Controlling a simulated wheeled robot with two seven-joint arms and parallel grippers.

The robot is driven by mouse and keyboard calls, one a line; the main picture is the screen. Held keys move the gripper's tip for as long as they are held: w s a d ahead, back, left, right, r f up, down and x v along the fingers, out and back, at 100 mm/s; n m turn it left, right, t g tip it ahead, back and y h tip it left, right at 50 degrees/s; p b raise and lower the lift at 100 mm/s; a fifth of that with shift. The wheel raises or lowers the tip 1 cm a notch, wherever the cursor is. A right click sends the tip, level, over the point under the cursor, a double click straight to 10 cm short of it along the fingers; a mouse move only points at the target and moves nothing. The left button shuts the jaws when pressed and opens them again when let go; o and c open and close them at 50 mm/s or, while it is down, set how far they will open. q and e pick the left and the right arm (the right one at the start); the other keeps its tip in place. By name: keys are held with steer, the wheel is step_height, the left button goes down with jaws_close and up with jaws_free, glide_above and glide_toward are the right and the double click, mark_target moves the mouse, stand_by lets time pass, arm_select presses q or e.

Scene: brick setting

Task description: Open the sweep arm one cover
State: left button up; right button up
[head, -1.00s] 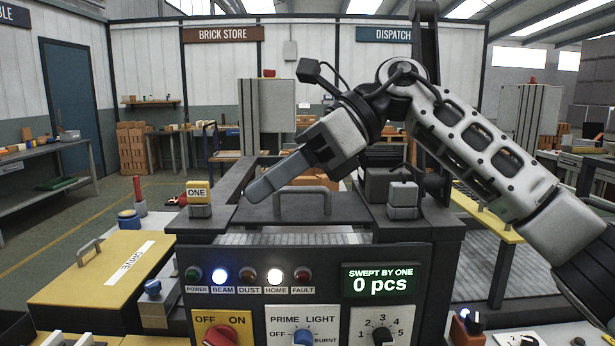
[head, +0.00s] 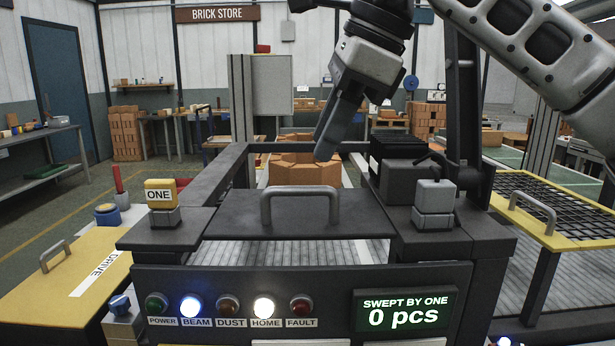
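A dark grey cover (head: 345,219) with a grey bar handle (head: 300,192) lies flat across the middle of the machine, behind the front panel. It looks closed. A yellow block marked ONE (head: 160,193) stands to its left. My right gripper (head: 326,152) hangs above and slightly right of the handle, fingers pointing down, and does not touch it in this view. The fingers overlap side-on, so their gap is hidden. My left gripper is out of view.
A grey block (head: 434,196) and a dark box (head: 398,160) stand right of the cover. Orange bricks (head: 305,172) lie behind it. A yellow-framed mesh cover (head: 560,205) is at right, a yellow DRIVE cover (head: 60,290) at left. The display (head: 405,311) reads 0 pcs.

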mark_target(308, 190)
steer(key=x, duration=0.6)
steer(key=shift+a+f, duration=0.15)
steer(key=shift+a, duration=0.05)
jaws_close()
